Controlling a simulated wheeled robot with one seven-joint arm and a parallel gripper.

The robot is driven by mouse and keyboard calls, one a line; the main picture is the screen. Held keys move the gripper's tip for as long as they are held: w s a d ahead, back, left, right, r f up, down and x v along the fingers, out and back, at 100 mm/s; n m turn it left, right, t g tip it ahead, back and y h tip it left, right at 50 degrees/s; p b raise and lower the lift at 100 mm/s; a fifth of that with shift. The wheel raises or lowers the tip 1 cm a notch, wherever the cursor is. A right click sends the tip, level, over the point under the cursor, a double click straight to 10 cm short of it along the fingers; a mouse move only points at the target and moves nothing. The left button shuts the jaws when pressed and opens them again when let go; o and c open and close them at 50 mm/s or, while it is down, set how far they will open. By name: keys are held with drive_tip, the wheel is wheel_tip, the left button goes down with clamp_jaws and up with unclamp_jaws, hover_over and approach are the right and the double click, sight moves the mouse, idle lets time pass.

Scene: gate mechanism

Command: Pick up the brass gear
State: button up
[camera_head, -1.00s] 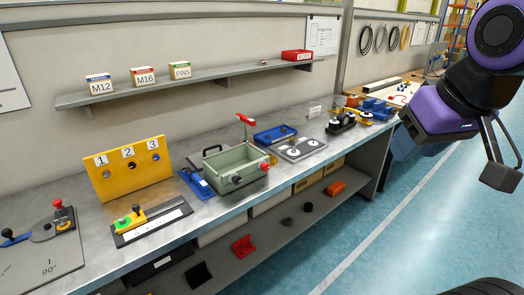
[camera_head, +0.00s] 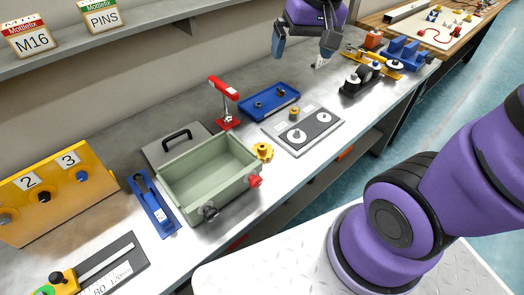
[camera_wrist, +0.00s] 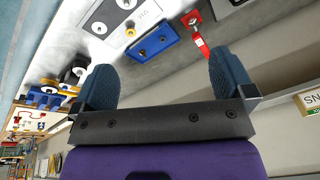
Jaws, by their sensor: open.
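The brass gear (camera_head: 263,151) is a small yellow toothed disc on the bench in the head view. It lies just right of the green-grey box (camera_head: 196,184), near its back right corner. My gripper (camera_head: 304,50) is at the top of the head view, above the back of the bench, well up and right of the gear. Its two fingers are spread, with nothing between them. In the wrist view my gripper (camera_wrist: 160,80) also shows both blue-grey fingers apart and empty. I cannot make out the gear in the wrist view.
A red toggle lever (camera_head: 226,105) stands behind the box. A blue tray (camera_head: 270,101) and a grey plate with round parts (camera_head: 303,131) lie right of the gear. Black rollers (camera_head: 362,78) stand farther right. A shelf (camera_head: 120,38) runs along the wall.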

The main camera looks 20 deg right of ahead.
drive_tip(key=w+a+f+m+g, duration=0.2)
drive_tip(key=w+f, duration=0.6)
drive_tip(key=f, duration=0.4)
drive_tip(key=m+g, duration=0.2)
approach(262, 146)
drive_tip(key=f, duration=0.5)
drive_tip(key=shift+s+f, duration=0.2)
drive_tip(key=shift+s, duration=0.1)
drive_tip(key=shift+s+a+f, duration=0.1)
drive_tip(key=shift+a+f, duration=0.05)
drive_tip(key=shift+f, duration=0.7)
drive_tip(key=shift+s+a+f, duration=0.15)
drive_tip(key=shift+f, duration=0.65)
drive_tip(key=shift+s+a+f, duration=0.1)
drive_tip(key=shift+a+f, duration=0.05)
drive_tip(key=shift+f, duration=0.7)
drive_tip(key=c, duration=1)
